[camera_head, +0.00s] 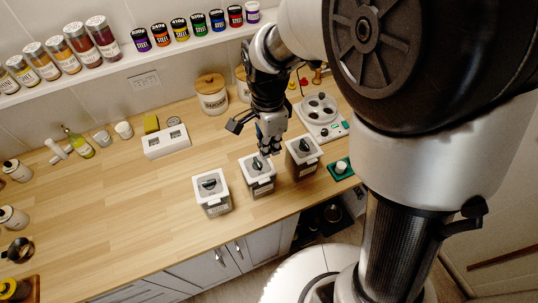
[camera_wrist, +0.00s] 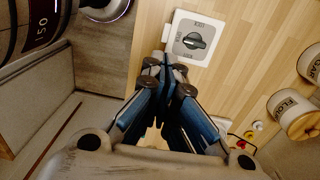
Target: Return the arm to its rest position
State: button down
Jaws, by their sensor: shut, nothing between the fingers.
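My arm rises from the gripper to the upper right of the head view.
A white plate with round wells (camera_head: 334,126) stands behind, right. A lidded jar (camera_head: 212,100) stands behind the gripper. A shelf of jars (camera_head: 120,66) runs along the wall. The left-centre counter is clear.

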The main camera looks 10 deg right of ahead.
jog(key=shift+r, duration=0.4)
jog(key=s+d+r+n+t+b, duration=0.1)
jog(key=s+d+n+t+b, duration=0.1)
jog(key=s+d+n+b, duration=0.2)
jog(key=s+d+n+t+b, duration=0.3)
jog(key=s+n+b, duration=0.4)
jog(key=s+n, duration=0.3)
jog(key=shift+s+d+r+n, duration=0.4)
jog(key=shift+s+d, duration=0.2)
jog(key=shift+s, duration=0.4)
dwell(0.4)
